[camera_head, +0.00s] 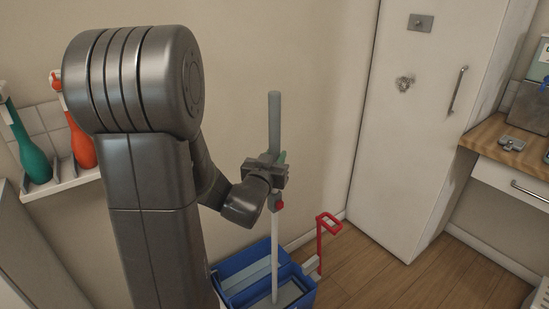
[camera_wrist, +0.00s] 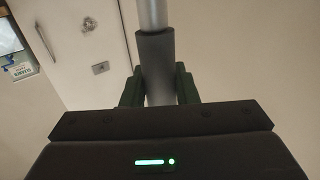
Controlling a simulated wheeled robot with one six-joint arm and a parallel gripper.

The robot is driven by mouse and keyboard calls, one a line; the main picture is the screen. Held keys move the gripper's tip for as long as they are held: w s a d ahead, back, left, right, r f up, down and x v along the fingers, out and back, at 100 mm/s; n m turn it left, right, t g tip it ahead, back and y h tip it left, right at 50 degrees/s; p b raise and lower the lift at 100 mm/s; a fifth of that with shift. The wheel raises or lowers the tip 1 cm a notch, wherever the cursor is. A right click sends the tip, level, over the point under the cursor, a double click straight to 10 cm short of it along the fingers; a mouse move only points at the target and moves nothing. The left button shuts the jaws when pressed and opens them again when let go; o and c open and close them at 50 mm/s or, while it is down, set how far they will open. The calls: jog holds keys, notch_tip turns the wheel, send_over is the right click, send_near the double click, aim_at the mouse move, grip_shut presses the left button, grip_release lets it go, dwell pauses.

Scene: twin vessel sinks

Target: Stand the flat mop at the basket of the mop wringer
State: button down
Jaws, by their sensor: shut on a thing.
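My gripper (camera_head: 267,172) is shut on the flat mop's handle (camera_head: 274,125), around its grey grip. The mop stands close to upright. Its pale lower pole (camera_head: 275,250) runs down in front of or into the blue mop wringer (camera_head: 240,276); I cannot tell which. The mop head is not visible. A red lever (camera_head: 325,240) rises at the wringer's right side. In the wrist view the handle (camera_wrist: 155,60) stands between the fingers of my gripper (camera_wrist: 158,88).
A shelf (camera_head: 70,180) on the left wall holds a green bottle (camera_head: 30,150) and an orange bottle (camera_head: 78,135). A tall white cabinet (camera_head: 415,130) stands behind, right of the wringer. A wooden counter (camera_head: 500,140) is at the far right. Wooden floor (camera_head: 400,285) is clear at lower right.

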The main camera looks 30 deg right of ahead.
jog(key=shift+f, duration=0.1)
jog(key=c, duration=1.1)
grip_release()
jog(key=shift+o, duration=0.2)
jog(key=shift+s+a, duration=0.1)
jog(key=v, duration=1.3)
jog(key=shift+s+a, duration=0.2)
